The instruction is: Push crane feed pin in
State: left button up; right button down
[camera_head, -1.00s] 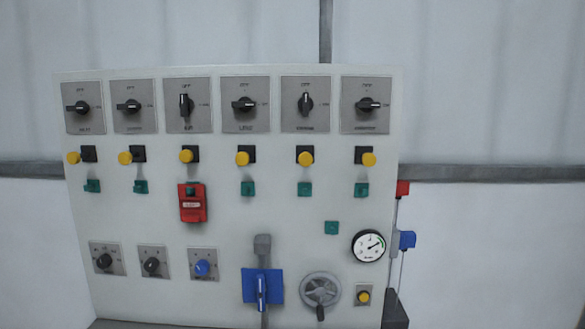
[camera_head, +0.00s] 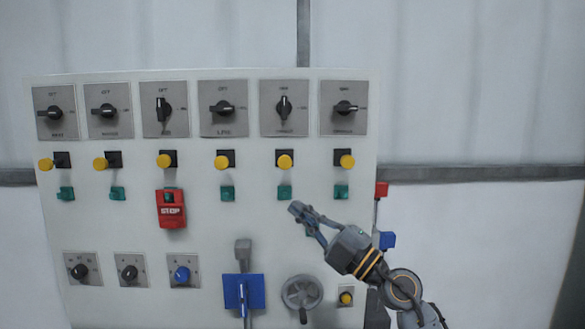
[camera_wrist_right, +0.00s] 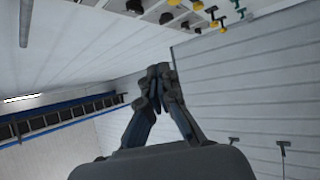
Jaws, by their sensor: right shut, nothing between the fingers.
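A row of yellow pins on dark square bases runs across the upright panel (camera_head: 110,225) under the upper switches. The one above my right gripper is a yellow pin (camera_head: 285,161); another yellow pin (camera_head: 346,161) is at the right end. The labels are too small to tell which is the crane feed pin. My right gripper (camera_head: 296,208) is shut and empty, pointing up-left in front of the panel, below the pins and apart from them in the picture. In the right wrist view, its closed fingers (camera_wrist_right: 160,70) show below the panel's yellow and green knobs at the top.
Black rotary switches (camera_head: 285,107) line the top. Green buttons (camera_head: 228,193) sit below the pins. A red stop box (camera_head: 171,210), blue lever plate (camera_head: 243,292) and handwheel (camera_head: 302,292) also project.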

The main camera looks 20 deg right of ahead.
jog(key=w+d+r+n+g+h, duration=0.1)
jog(key=w+d+r+g+h, duration=0.1)
jog(key=d+r+h, duration=0.3)
jog(key=shift+w+d+r+g+h, duration=0.3)
jog(key=shift+d+r, duration=0.2)
jog(key=shift+d, duration=0.45)
jog(key=shift+a, duration=0.1)
jog(key=p, duration=0.4)
send_near(280, 164)
jog(key=a, duration=0.3)
jog(key=shift+w+d+r+p, duration=0.1)
jog(key=shift+w+p, duration=0.45)
jog(key=shift+w, duration=0.7)
jog(key=shift+w+d+p, duration=0.1)
jog(key=shift+w+p, duration=0.45)
jog(key=shift+w, duration=0.7)
jog(key=shift+a, duration=0.1)
